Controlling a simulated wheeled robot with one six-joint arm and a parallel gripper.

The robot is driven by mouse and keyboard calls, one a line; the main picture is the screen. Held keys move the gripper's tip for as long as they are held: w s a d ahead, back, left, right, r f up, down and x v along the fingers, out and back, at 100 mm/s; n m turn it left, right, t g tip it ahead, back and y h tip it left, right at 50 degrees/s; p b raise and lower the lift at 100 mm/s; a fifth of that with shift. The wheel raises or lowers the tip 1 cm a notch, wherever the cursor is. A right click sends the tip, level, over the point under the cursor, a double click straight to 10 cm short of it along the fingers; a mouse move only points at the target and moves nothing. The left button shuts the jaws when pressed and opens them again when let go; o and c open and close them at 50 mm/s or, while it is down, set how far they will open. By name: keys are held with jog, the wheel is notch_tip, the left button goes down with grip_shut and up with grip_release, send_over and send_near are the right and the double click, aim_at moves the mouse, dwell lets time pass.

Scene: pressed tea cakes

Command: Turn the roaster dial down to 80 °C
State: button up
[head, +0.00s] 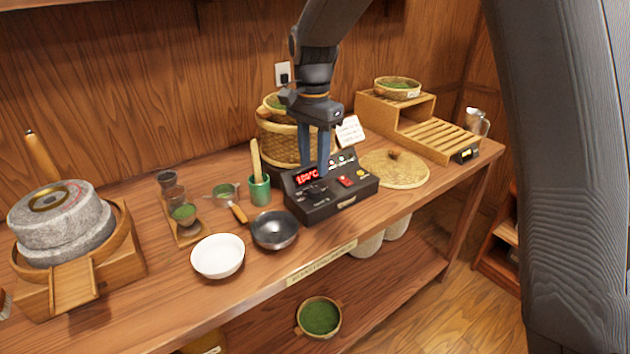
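The roaster (330,205) is a dark box with a sloped control panel, standing on the wooden counter near the middle. Its red display (306,176) is lit and shows a °C reading that looks like 150, though the digits are small. A red switch (346,182) and small lights sit to the right of the display. My gripper (317,168) points down over the panel, its blue fingers just behind and right of the display. The dial is too small and dark to make out clearly, and I cannot tell whether the fingers touch it or how far apart their tips are.
A dark bowl (274,230), a white bowl (218,257) and a green cup (260,190) stand left of the roaster. A woven basket (285,140) is behind it, and a round woven lid (410,172) and wooden stand (430,135) are to the right. A stone mill (62,225) is far left.

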aim_at(314, 189)
notch_tip(314, 189, down, 7)
jog(key=shift+d+f+p, duration=0.1)
jog(key=shift+p, duration=0.55)
jog(key=c, duration=0.8)
